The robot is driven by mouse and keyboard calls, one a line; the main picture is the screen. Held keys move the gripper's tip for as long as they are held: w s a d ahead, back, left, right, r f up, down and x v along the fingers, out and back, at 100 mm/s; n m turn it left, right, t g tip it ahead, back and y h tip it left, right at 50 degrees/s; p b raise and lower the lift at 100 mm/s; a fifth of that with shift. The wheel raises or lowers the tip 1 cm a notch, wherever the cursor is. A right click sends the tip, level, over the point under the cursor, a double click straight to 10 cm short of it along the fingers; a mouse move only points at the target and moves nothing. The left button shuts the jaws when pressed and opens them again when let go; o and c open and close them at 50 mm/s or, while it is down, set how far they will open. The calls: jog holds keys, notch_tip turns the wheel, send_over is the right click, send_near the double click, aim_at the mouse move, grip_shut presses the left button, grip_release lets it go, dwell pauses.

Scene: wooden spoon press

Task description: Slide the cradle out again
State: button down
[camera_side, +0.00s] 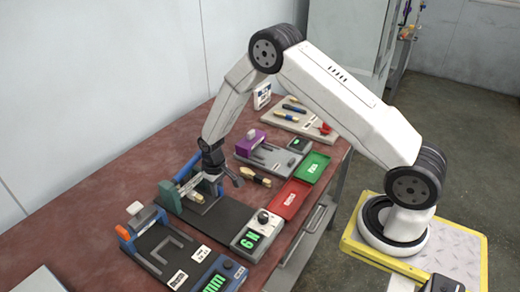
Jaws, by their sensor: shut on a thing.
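My gripper (213,171) points down at the right side of the green and blue press (170,196) on the dark plate. It is shut on what looks like the cradle (196,196), a small pale piece low in the press. The fingertips and the exact grip are too small to make out. The cradle is partly hidden by the press frame, and I cannot tell how far in it sits. Whether a spoon lies in it cannot be told.
A display unit with green digits (250,236) stands right of the plate. Red (287,199) and green (312,167) trays lie along the table's edge. A blue-orange fixture (127,238) is in front. A wood-coloured piece (256,177) lies behind the plate, near a purple-topped device (250,145).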

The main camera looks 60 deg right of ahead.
aim_at(251, 213)
dwell(0.9)
jog(key=shift+s, duration=6.35)
jog(key=c, duration=0.6)
grip_release()
jog(key=shift+o, duration=0.2)
jog(key=shift+w, duration=0.1)
jog(key=shift+r, duration=0.2)
